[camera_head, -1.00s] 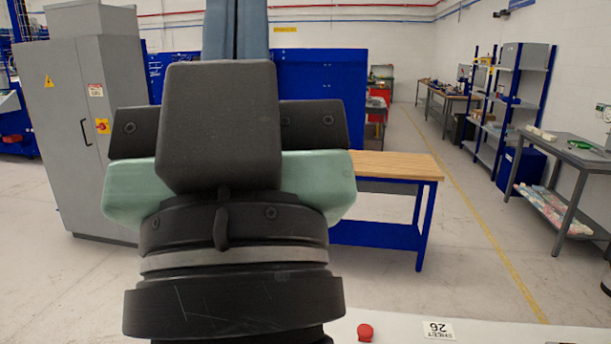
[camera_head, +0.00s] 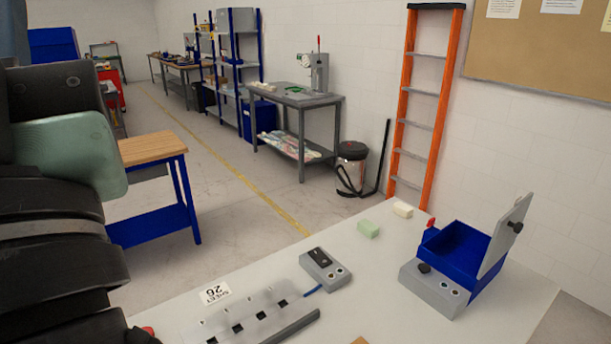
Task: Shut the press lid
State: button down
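The press (camera_head: 458,242) stands on the right part of the white worktop. It is a blue open-topped box with a grey control block (camera_head: 432,289) on its front, carrying a black knob and small buttons. Its grey lid (camera_head: 503,240) stands open, raised steeply along the right side, with a black knob (camera_head: 516,227) on its outer face. A red part (camera_head: 431,223) shows at the box's far left corner. My gripper is not in view.
An orange ladder (camera_head: 425,100) leans at the wall behind. Worktop left of the press is partly clear.

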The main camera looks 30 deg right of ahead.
aim_at(507, 228)
jog(key=z, duration=0.4)
jog(key=l+z, duration=0.15)
jog(key=z, duration=0.7)
jog(key=l+z, duration=0.1)
jog(key=z, duration=0.3)
jog(key=i+l+z, duration=0.2)
jog(key=l, duration=0.2)
